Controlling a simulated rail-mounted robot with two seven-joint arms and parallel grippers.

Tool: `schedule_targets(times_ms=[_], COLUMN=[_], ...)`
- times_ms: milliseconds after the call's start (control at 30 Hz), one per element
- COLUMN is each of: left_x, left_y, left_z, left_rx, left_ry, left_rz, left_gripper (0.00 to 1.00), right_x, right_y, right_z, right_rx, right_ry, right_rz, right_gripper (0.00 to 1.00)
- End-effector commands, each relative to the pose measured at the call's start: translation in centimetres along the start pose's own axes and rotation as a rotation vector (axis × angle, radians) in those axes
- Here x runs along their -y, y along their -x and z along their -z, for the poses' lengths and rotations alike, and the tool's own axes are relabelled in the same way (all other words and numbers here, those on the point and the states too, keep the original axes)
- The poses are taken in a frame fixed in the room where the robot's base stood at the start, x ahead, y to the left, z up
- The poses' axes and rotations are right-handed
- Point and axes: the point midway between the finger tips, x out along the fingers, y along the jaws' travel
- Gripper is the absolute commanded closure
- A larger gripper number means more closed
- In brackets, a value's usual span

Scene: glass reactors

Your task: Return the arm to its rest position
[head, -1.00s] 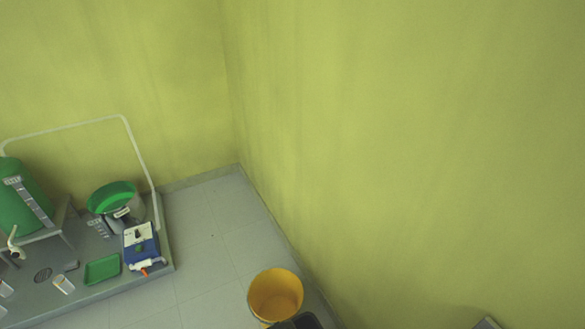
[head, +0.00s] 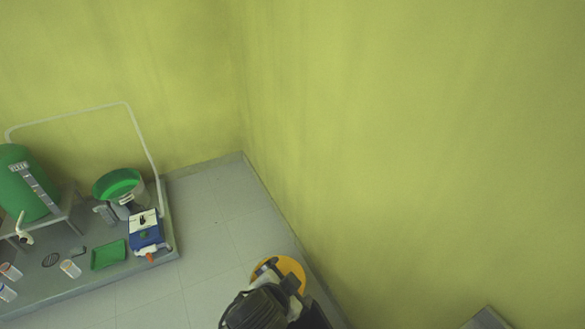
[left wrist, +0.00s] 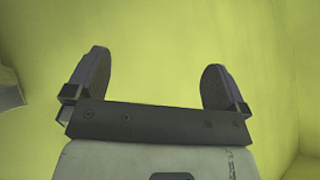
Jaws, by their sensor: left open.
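My left gripper (left wrist: 157,62) is open and empty in the left wrist view. Its two dark fingers stand wide apart, with only yellow-green wall behind them. In the head view, a dark part of one of my arms is at the bottom centre and covers much of a yellow bucket. I cannot tell from that view which arm it is, and no fingertips show clearly there. My right gripper is not clearly in view.
The yellow bucket (head: 291,267) stands on the tiled floor near the right wall. A grey bench (head: 95,285) at left carries a green tank (head: 22,185), a green bowl (head: 118,184), a blue-and-white device (head: 145,231), a green tray (head: 108,255) and cups. Floor between is clear.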

Motion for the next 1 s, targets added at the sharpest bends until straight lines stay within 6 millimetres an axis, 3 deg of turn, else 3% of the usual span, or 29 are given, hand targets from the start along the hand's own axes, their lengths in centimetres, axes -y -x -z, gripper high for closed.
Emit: schedule_targets(times_ms=[33, 200, 367, 500, 600, 900, 967, 1000], left_x=[0.9, 3.7, 3.6, 1.1, -1.4, -8.8, -10.2, -10.1], left_y=[1.6, 5.8, 8.3, 9.7, 10.2, 12.5, 13.1, 14.0], left_z=[-1.1, -7.3, -15.3, -22.5, -26.8, -33.4, -34.5, -34.0], left_rx=[-0.024, -0.03, 0.06, 0.202, 0.31, 0.516, 0.554, 0.56], left_ry=[0.068, 0.309, 0.492, 0.602, 0.646, 0.687, 0.69, 0.691], left_rz=[0.019, 0.103, 0.147, 0.14, 0.117, 0.01, -0.011, -0.015], left_gripper=[0.0, 0.0, 0.0, 0.0, 0.0, 0.0, 0.0, 0.0], right_x=[0.0, 0.1, 0.1, 0.0, -0.1, -0.3, -0.3, -0.3], right_y=[0.1, 0.3, 0.5, 0.6, 0.7, 0.8, 0.9, 1.8], right_z=[0.0, 0.1, 0.2, 0.2, 0.2, 0.2, 0.2, 0.6], right_rx=[0.0, 0.0, 0.0, 0.0, 0.0, 0.001, 0.001, 0.002], right_ry=[-0.001, -0.003, -0.002, -0.001, 0.001, 0.007, 0.007, 0.007], right_rz=[0.001, 0.002, 0.002, 0.001, -0.001, -0.006, -0.006, -0.006], right_gripper=[1.0, 1.0, 1.0, 1.0, 1.0, 1.0, 1.0, 1.0])
